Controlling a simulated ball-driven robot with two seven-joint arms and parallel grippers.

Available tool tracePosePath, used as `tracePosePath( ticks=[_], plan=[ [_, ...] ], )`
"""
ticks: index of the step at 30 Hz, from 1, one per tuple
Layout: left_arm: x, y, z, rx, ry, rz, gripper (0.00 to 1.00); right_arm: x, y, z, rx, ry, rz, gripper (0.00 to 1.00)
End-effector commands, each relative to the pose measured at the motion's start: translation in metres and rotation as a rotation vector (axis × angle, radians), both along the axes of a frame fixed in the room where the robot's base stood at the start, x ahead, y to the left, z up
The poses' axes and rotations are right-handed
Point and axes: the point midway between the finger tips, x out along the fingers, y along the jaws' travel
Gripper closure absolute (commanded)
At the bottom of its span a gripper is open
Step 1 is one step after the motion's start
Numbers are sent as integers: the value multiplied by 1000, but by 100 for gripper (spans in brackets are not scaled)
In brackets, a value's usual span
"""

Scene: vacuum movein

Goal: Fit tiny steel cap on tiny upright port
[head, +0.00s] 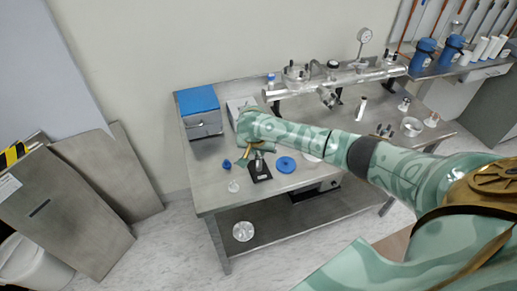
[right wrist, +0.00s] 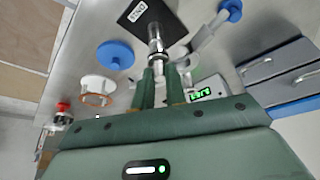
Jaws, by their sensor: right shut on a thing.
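The tiny upright port (head: 258,163) is a small steel post on a black labelled base (head: 261,176) on the bench. In the right wrist view, a shiny steel cylinder (right wrist: 155,38) stands on the black base (right wrist: 133,14), just beyond my fingertips. My right gripper (head: 257,151) is shut, with its fingers (right wrist: 159,72) close together in line with the post. The steel cap is mostly hidden between the fingertips; I cannot tell whether it touches the port. My left gripper is not in view.
A blue disc (head: 286,164) lies right of the base. A blue-topped piece (head: 227,164) and a clear piece (head: 233,186) stand left. A blue-topped drawer box (head: 200,112) is behind. A steel pipe assembly (head: 335,82) spans the bench's back. The front bench edge is clear.

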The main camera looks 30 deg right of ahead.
Motion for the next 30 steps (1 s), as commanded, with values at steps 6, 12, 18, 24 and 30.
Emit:
tracePosePath(
  ticks=[6,12,18,24,30],
  plan=[
    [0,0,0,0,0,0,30,0,0,0,0,0,0,100],
    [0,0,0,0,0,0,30,0,0,0,0,-1,0,67],
    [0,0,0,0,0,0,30,0,0,0,0,-1,0,61],
    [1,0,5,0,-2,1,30,-1,2,8,2,-2,2,61],
    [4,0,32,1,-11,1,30,-12,13,50,2,-5,2,61]
  ],
)
